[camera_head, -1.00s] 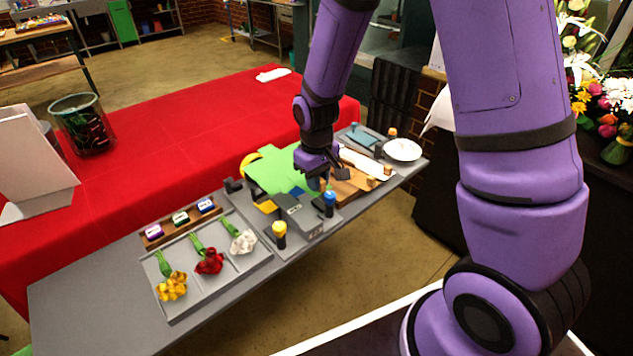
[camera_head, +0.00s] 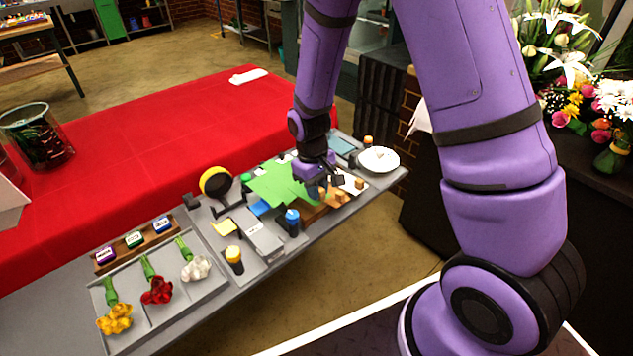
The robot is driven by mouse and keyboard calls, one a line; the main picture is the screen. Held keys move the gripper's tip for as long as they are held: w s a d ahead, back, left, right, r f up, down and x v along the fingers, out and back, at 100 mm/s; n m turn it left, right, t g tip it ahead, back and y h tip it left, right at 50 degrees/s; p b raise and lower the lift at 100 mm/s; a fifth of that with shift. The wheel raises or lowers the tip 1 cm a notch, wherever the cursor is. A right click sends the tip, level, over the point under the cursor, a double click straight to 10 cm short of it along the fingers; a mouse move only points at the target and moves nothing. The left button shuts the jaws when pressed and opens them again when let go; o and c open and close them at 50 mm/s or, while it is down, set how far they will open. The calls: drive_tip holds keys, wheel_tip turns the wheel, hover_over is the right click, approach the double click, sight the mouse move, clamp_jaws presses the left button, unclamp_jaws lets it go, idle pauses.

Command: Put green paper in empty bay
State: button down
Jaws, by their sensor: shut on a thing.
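A flat green paper (camera_head: 276,190) is over the middle-right part of the grey bench, with its right side at my gripper (camera_head: 322,180). My gripper is shut on the green paper at that side. The fingertips are small and partly hidden, and I cannot tell whether the paper touches what is under it. A yellow piece (camera_head: 226,228) and a blue piece (camera_head: 259,208) lie to the left of the green paper. I cannot make out which bay is empty; the paper hides part of the bench.
A blue-topped bottle (camera_head: 292,222) and a yellow-topped bottle (camera_head: 234,260) stand at the front. A flower tray (camera_head: 205,290) is at left, a white plate (camera_head: 378,159) at right. The red table (camera_head: 130,140) is behind.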

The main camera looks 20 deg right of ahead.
drive_tip(key=shift+f, duration=3.05)
drive_tip(key=c, duration=0.6)
unclamp_jaws()
drive_tip(key=shift+r, duration=0.1)
drive_tip(key=shift+r, duration=3.45)
